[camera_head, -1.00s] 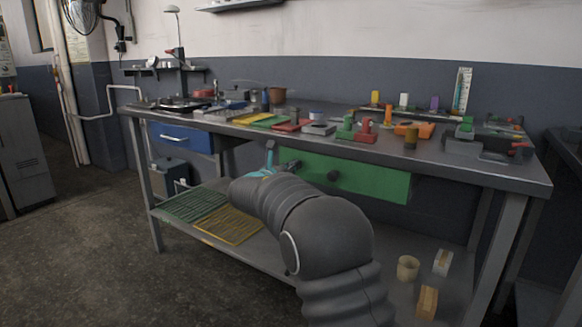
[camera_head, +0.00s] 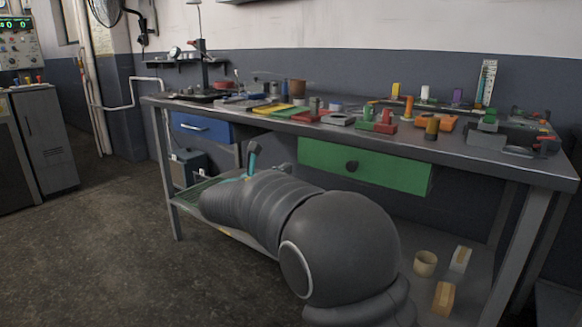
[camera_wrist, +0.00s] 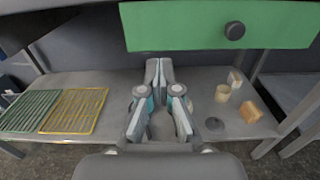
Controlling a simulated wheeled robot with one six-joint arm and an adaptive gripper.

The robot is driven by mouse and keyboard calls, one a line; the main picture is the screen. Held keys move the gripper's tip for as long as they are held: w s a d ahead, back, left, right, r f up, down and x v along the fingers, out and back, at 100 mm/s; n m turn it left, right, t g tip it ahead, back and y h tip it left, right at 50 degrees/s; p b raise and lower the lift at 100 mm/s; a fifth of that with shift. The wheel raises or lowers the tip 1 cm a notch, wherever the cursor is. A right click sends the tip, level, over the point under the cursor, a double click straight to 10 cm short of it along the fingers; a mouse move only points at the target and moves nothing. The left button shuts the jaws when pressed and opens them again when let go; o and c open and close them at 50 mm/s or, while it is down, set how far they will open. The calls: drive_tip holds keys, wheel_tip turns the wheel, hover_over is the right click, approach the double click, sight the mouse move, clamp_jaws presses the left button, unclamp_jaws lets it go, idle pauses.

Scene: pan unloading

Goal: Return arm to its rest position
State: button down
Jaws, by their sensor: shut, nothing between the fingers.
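My gripper (camera_wrist: 159,72) is shut and empty in the wrist view, its fingertips together above the lower shelf (camera_wrist: 85,118) of the workbench. The green drawer (camera_wrist: 190,22) is just beyond it at the top of that view. In the head view my dark arm stretches across the front of the bench, below the green drawer (camera_head: 362,167). Most of my gripper is hidden behind the arm there; a small teal part of it (camera_head: 251,160) shows above the arm.
The workbench top (camera_head: 460,150) holds coloured blocks, plates and tools. On the lower shelf are a green rack (camera_wrist: 28,110), a yellow rack (camera_wrist: 75,110), a beige cup (camera_wrist: 223,93) and small blocks (camera_wrist: 249,112). Open floor (camera_head: 110,250) lies to the left.

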drive_tip(key=s+d+f+m+g+y, duration=0.1)
drive_tip(key=s+f+m+g, duration=0.15)
drive_tip(key=f, duration=0.25)
drive_tip(key=s+f+m+g+y, duration=0.1)
drive_tip(key=f+m, duration=0.2)
drive_tip(key=f, duration=0.2)
drive_tip(key=s+d+f+m+g+y, duration=0.1)
drive_tip(key=s+d+f+m+g, duration=0.45)
drive_tip(key=s, duration=0.45)
drive_tip(key=s+d+r+m+y, duration=0.1)
drive_tip(key=s+d+m+y, duration=0.1)
drive_tip(key=s+m, duration=0.4)
drive_tip(key=s+d+r+m+y, duration=0.1)
drive_tip(key=s+d+m+y, duration=0.2)
drive_tip(key=s, duration=1)
drive_tip(key=s+d+r+m+y, duration=0.1)
drive_tip(key=s+d+m+y, duration=0.1)
drive_tip(key=s+d+m, duration=0.4)
drive_tip(key=s+m, duration=0.2)
drive_tip(key=s, duration=0.2)
drive_tip(key=shift+s+d+r+m+y, duration=0.15)
drive_tip(key=shift+s+d+m+y, duration=0.1)
drive_tip(key=shift+s+m+y, duration=0.05)
